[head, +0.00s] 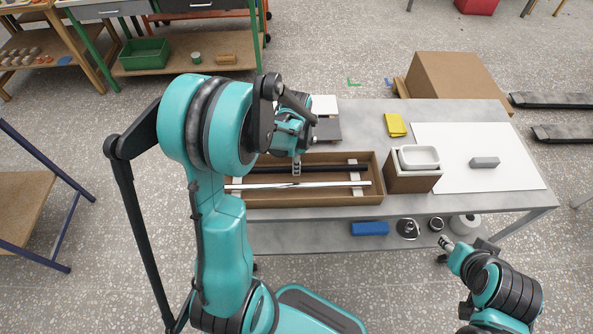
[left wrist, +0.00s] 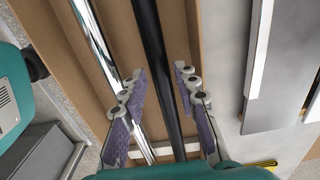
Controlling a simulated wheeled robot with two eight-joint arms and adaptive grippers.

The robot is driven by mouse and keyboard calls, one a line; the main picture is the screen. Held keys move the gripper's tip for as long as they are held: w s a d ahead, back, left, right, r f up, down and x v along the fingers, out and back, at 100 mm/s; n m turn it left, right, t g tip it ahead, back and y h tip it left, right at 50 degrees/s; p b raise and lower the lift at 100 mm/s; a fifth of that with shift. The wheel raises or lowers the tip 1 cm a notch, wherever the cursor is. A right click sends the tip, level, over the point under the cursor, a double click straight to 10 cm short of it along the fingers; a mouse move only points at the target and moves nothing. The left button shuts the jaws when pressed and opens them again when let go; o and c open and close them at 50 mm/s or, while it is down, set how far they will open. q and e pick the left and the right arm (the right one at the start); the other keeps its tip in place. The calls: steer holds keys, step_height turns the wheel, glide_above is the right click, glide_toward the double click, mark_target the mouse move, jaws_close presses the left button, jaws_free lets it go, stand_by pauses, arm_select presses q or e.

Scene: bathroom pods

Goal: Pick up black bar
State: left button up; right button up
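A black bar (head: 335,168) lies lengthwise in a brown tray (head: 300,203) on the grey table. A shiny silver bar (head: 325,184) lies parallel to it on the nearer side. My left gripper (head: 297,167) is above the tray, left of the bar's middle. In the left wrist view its fingers (left wrist: 161,82) are spread apart, with the black bar (left wrist: 156,60) passing between them and the silver bar (left wrist: 96,42) running beside and partly behind one finger. Contact is not visible. My right gripper (head: 445,244) is at the lower right, away from the tray; its fingers are too small to read.
Right of the tray stands a brown box with a white dish (head: 418,157). Beyond are a yellow cloth (head: 395,125) and a white board with a grey block (head: 485,162). A blue block (head: 370,228) and a paper roll (head: 465,224) are on the lower shelf.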

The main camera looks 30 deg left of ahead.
arm_select(q)
steer(key=shift+f, duration=0.75)
jaws_close()
steer(key=shift+r, duration=0.15)
